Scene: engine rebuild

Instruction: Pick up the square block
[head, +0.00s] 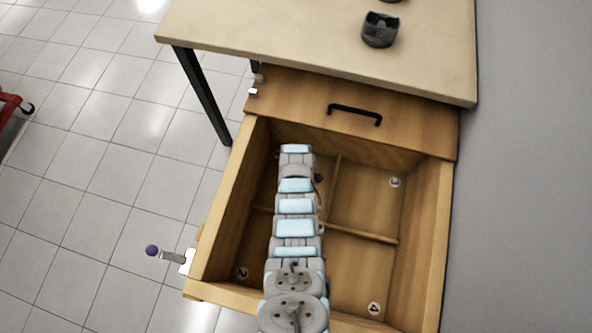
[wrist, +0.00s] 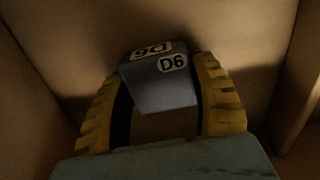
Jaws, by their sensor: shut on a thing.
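In the wrist view a grey square block (wrist: 160,85) with white "D6" labels sits between the two yellow ridged fingers of my gripper (wrist: 165,105). The fingers are shut on it from both sides. Wooden walls surround the block, and it is inside a compartment of the drawer; I cannot tell whether it touches the floor. In the head view my arm reaches down into the open wooden drawer (head: 440,235), and it hides the gripper and the block.
The drawer has dividers (head: 337,190) and numbered compartments, with 2, 3 and 4 visible. The right compartments look empty. The table (head: 310,35) stands behind, with a dark metal part (head: 380,30) on top. A purple-knobbed lever (head: 152,250) sticks out at the drawer's left.

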